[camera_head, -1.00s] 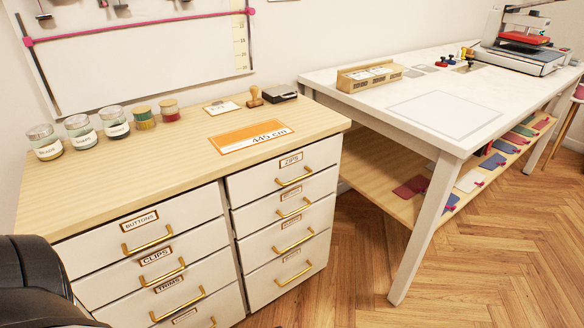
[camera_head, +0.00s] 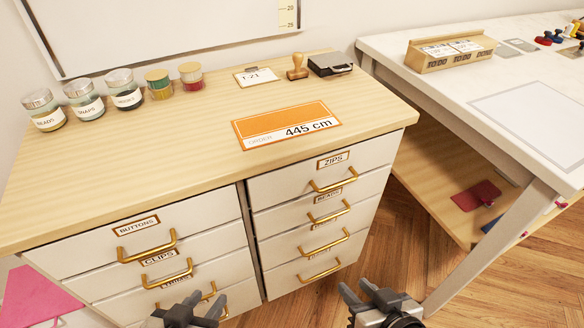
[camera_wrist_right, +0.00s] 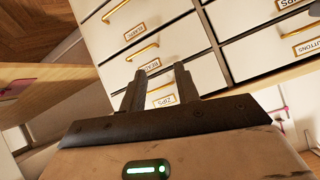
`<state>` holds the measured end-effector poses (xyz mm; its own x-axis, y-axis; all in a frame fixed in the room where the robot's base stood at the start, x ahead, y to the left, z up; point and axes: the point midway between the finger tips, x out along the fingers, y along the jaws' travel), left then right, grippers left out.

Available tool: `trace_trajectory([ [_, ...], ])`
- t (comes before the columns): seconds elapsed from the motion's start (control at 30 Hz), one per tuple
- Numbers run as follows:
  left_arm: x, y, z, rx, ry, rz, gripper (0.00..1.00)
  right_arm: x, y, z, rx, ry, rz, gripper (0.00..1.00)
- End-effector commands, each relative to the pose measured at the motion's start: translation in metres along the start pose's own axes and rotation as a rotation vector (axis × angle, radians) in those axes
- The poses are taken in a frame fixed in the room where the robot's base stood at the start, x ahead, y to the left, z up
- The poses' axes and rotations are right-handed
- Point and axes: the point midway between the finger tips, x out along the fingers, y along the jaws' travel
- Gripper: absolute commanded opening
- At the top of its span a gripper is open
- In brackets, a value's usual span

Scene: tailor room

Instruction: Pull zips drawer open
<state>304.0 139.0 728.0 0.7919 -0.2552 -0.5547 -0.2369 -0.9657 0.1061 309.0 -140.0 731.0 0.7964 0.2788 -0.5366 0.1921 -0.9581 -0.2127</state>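The zips drawer (camera_head: 285,186) is the top drawer of the cabinet's right column in the head view. It looks shut, its front in line with the drawers below. It has a brass bar handle (camera_head: 333,185) under the ZIPS label (camera_head: 333,161). The label also shows inverted in the right wrist view (camera_wrist_right: 165,101), partly behind the fingers. My right gripper (camera_head: 361,291) is open and empty, low in front of the right column, apart from the handle. My left gripper (camera_head: 203,304) is at the bottom edge before the left column, fingers apart, nothing visible between them.
Jars (camera_head: 83,100), spools, a stamp (camera_head: 297,67) and an orange order card (camera_head: 287,125) lie on the wooden cabinet top. A white table (camera_head: 450,85) with a lower shelf stands at right. The other drawers (camera_head: 145,245) look shut. Floor shows between cabinet and table.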

Motion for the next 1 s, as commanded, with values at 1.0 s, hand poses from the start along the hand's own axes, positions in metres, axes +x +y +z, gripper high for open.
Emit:
trace_trajectory([
  [1.0,-0.001,0.002,0.000,-0.010,0.005,0.005,0.36,0.089,0.072,-0.119,1.304,0.227,-0.314,0.32],
])
